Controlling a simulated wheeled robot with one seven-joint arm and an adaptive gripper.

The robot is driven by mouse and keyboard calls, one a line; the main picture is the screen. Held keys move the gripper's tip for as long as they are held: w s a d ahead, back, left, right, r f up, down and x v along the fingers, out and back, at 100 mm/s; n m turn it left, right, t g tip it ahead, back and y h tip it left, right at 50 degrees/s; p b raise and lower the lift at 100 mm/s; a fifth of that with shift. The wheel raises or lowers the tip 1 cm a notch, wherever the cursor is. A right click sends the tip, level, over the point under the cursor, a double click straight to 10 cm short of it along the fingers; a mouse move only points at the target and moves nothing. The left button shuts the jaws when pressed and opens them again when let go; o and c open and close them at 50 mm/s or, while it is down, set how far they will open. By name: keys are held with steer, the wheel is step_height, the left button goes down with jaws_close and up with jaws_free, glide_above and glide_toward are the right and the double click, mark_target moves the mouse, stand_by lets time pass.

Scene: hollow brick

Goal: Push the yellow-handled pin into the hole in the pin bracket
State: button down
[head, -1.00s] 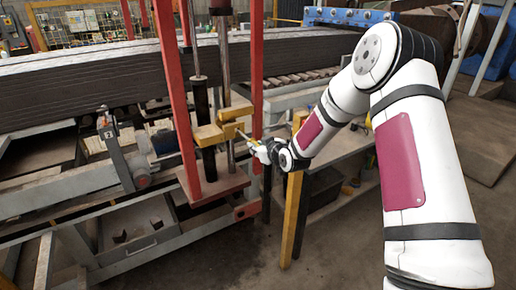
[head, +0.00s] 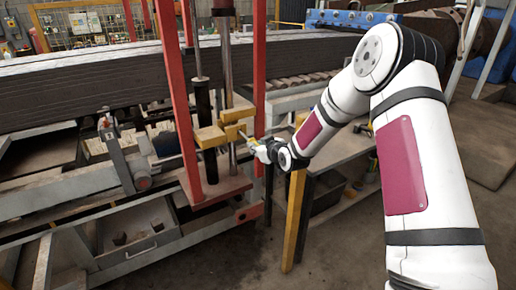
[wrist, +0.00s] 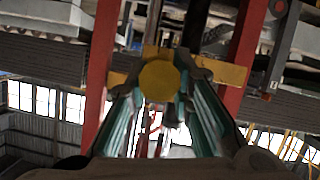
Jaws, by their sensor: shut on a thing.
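The yellow handle (wrist: 160,82) of the pin shows as a round end between my fingertips in the wrist view. My gripper (wrist: 162,84) is shut on it. The yellow pin bracket (wrist: 228,74) lies behind the handle, between the red posts. In the head view the bracket (head: 209,137) is left of my gripper (head: 257,147), which is close to it on its right side. The pin's shank and the hole are hidden behind the handle in the wrist view, so I cannot tell how far the pin is in.
Red posts (head: 178,100) stand on either side of the bracket. A yellow post (head: 293,220) and a workbench (head: 340,150) are close beneath my forearm. A long dark stack (head: 80,85) runs behind. Floor is clear at the lower middle.

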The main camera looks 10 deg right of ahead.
mark_target(245, 136)
steer(key=shift+w+a+b, duration=0.5)
steer(key=shift+w+b, duration=0.55)
steer(key=shift+w, duration=0.45)
steer(key=shift+w+a+b, duration=0.45)
steer(key=shift+w+b, duration=0.55)
steer(key=shift+w, duration=0.45)
steer(key=shift+w+a+b, duration=0.5)
steer(key=shift+w+b, duration=0.55)
steer(key=shift+w, duration=0.45)
stand_by(1.2)
steer(key=c, duration=1.3)
jaws_free()
steer(key=shift+c, duration=0.2)
steer(key=shift+s, duration=0.1)
steer(key=v, duration=1.2)
